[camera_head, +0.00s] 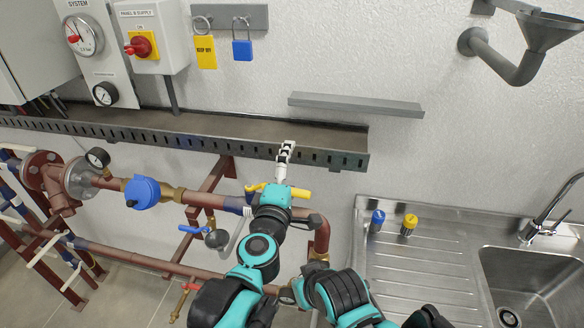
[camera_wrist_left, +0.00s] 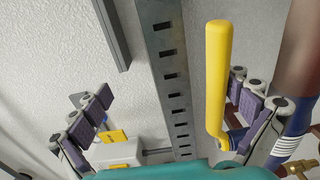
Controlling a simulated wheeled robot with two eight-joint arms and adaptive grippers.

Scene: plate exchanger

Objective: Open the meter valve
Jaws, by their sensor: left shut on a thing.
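A yellow valve handle (camera_head: 299,193) sits on the brown pipework at the wall, partly hidden by my left gripper (camera_head: 284,160). In the left wrist view the handle (camera_wrist_left: 218,75) is a long upright bar, bent at its lower end. It lies between the finger sets of the left gripper (camera_wrist_left: 165,108), close to the right-hand set, with a wide gap to the left-hand set. The left gripper is shut on this handle. The blue meter (camera_head: 141,193) is on the same pipe, further left. Part of my right arm (camera_head: 340,295) shows at the bottom; its gripper cannot be made out.
A slotted metal tray (camera_head: 230,127) runs along the wall above the handle. Below are a blue-handled valve (camera_head: 193,230) and more pipes. A steel sink (camera_head: 535,285) with blue (camera_head: 377,219) and yellow (camera_head: 409,224) small items stands to the right.

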